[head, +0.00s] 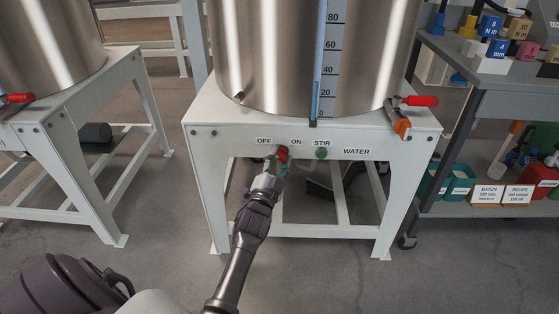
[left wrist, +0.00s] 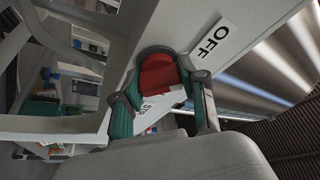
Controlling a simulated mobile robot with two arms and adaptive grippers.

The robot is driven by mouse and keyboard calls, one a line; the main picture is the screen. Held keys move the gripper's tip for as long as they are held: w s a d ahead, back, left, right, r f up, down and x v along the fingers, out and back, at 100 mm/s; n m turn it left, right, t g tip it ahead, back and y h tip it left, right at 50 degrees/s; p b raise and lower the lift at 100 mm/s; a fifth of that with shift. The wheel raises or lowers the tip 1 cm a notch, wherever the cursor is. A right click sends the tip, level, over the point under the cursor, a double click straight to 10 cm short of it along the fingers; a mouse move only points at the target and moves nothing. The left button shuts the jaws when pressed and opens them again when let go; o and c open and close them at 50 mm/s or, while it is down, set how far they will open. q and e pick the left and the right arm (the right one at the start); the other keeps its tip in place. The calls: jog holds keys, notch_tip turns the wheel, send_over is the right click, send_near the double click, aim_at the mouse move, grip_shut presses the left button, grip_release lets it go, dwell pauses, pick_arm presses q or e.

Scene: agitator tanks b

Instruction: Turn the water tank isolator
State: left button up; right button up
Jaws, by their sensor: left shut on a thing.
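The water tank (head: 275,50) is a steel cylinder on a white frame (head: 225,128) labelled WATER. Its isolator (head: 283,154) is a red knob on the front panel between the OFF and ON labels. In the left wrist view the red isolator (left wrist: 158,72) sits between green finger pads, beside the OFF label (left wrist: 213,42). My left gripper (head: 279,164) reaches up to the panel and is shut on the isolator; it also shows in the left wrist view (left wrist: 160,98). The fingers partly hide the knob, so its exact angle is hard to tell. My right gripper is not in view.
A green STIR button (head: 321,153) is just right of the isolator. A red-handled valve (head: 418,101) sticks out at the tank's right. Another tank stand (head: 60,130) is at the left, and a grey shelf cart (head: 480,95) with blocks and bins at the right.

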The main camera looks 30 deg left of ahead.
pick_arm(q)
jog(key=shift+f, duration=0.1)
dwell(0.4)
jog(key=o, duration=1.2)
jog(key=shift+c, duration=0.2)
jog(key=shift+s, duration=0.15)
jog(key=v, duration=1.1)
jog(key=shift+s, duration=0.35)
jog(key=shift+d+f, duration=0.15)
